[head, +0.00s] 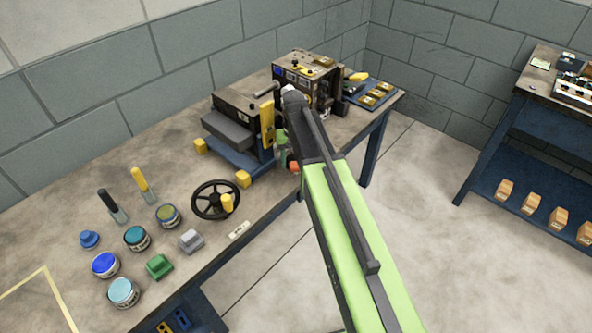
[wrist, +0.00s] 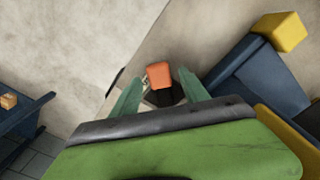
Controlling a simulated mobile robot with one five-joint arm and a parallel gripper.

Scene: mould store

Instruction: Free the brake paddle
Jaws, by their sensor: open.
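An orange-red block, which looks like the brake paddle (wrist: 158,76), shows between and just beyond my fingertips in the wrist view, with a dark part below it. In the head view the paddle (head: 293,167) is a small patch beside the machine with the blue base (head: 236,152), near the bench's front edge. My gripper (wrist: 159,78) is open, with one green finger on each side of the paddle. I cannot tell whether either finger touches it. In the head view my gripper (head: 283,152) is partly hidden by my arm.
The blue base has yellow feet (wrist: 285,32), close right of my gripper in the wrist view. A black handwheel (head: 215,200), paint tins (head: 123,292) and brushes (head: 143,184) stand on the bench's left. A second machine (head: 300,72) stands behind. Open floor lies right.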

